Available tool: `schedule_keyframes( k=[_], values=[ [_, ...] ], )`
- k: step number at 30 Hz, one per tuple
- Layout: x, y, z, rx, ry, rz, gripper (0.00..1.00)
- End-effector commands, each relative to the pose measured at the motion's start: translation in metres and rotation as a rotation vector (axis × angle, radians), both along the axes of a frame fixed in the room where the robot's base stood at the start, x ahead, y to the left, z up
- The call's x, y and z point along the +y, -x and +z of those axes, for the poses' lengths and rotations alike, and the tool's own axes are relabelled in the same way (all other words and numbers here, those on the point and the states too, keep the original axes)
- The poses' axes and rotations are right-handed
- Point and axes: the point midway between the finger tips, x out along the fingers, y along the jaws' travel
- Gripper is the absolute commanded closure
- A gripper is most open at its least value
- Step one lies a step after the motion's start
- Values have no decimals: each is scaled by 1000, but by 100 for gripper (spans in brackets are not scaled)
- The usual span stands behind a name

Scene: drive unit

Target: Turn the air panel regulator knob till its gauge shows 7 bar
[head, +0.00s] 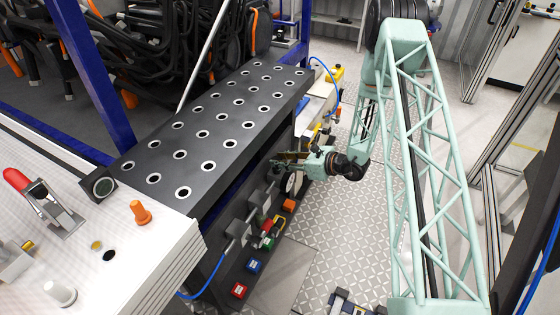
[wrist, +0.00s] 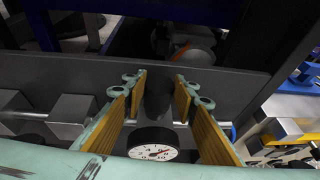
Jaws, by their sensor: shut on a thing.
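The regulator knob (wrist: 158,95) is a dark cylinder between the two yellow-padded fingers of my gripper (wrist: 160,88) in the wrist view. My gripper is shut on it. In the head view my gripper (head: 288,157) reaches in from the right to the side of the dark panel, and the knob cannot be made out there. The gauge (wrist: 154,146) is a round white dial with a black rim, below the knob in the wrist view. Its red needle points up and to the right; the figures are too small to read surely. The gauge (head: 291,183) also shows in the head view.
The black perforated plate (head: 205,135) lies above and left of my gripper. Red (head: 238,290) and blue (head: 254,265) blocks and grey boxes sit along the panel. A blue hose (head: 205,285) hangs at the front.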

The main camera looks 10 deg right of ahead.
Motion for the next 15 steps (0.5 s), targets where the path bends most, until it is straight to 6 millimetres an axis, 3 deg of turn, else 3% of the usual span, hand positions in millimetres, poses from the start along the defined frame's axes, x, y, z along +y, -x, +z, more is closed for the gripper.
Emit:
schedule_keyframes(
  k=[4,5,9,15],
  values=[
    [0,-1,1,-3,0,1,84],
    [0,-1,1,-3,0,1,71],
    [0,-1,1,-1,0,1,60],
    [0,0,0,0,-1,1,60]
  ],
)
